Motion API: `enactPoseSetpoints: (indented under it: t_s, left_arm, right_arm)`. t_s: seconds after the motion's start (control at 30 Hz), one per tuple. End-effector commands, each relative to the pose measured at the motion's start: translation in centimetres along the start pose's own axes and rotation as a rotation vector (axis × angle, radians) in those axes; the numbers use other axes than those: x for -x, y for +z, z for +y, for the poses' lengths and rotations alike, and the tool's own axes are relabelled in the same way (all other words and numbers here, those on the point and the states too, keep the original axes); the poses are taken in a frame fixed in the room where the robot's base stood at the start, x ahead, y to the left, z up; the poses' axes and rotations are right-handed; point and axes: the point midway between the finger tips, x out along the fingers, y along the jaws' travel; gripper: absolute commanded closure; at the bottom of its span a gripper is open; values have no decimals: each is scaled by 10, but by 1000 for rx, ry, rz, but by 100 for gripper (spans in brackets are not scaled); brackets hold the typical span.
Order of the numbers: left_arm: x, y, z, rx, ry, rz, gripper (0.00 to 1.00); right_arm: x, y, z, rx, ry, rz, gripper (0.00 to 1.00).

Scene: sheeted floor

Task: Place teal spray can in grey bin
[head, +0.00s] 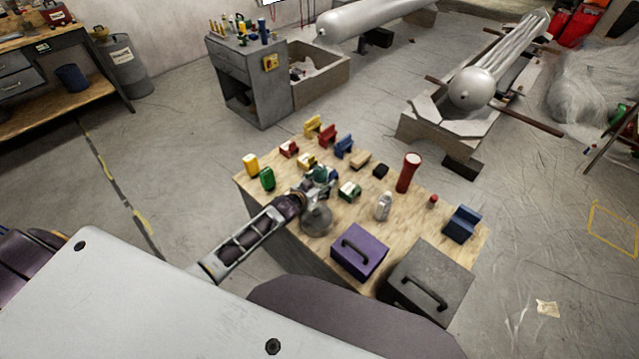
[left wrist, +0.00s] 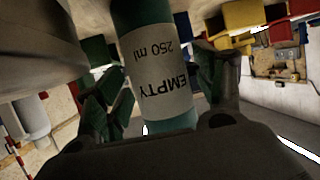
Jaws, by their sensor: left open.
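The teal spray can (head: 320,172) stands on the wooden table, partly hidden by my left gripper. In the left wrist view the teal can (left wrist: 157,70) with a white label reading "EMPTY 250 ml" fills the middle. My left gripper (head: 318,180) is open, with one finger on each side of the can in the left wrist view (left wrist: 160,95). I cannot tell whether the fingers touch it. A grey box with a black handle (head: 445,268), likely the grey bin, is at the table's near right corner. My right gripper is not in view.
A purple box (head: 352,242) with a handle sits left of the grey one. A red flashlight (head: 407,172), a silver bottle (head: 383,206), a blue block (head: 462,222) and a green object (head: 267,178) stand on the table (head: 415,222). Several coloured blocks crowd the far side.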

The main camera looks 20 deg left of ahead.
Motion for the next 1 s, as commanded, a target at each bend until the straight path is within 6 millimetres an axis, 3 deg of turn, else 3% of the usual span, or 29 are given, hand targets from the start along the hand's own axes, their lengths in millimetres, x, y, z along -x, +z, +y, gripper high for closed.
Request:
enactPoseSetpoints:
  t_s: [0.37,1.0]
  left_arm:
    - [7,-2,0,0,0,-1,30]
    - [58,-2,0,0,0,0,30]
  right_arm:
    - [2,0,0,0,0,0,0]
    - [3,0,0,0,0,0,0]
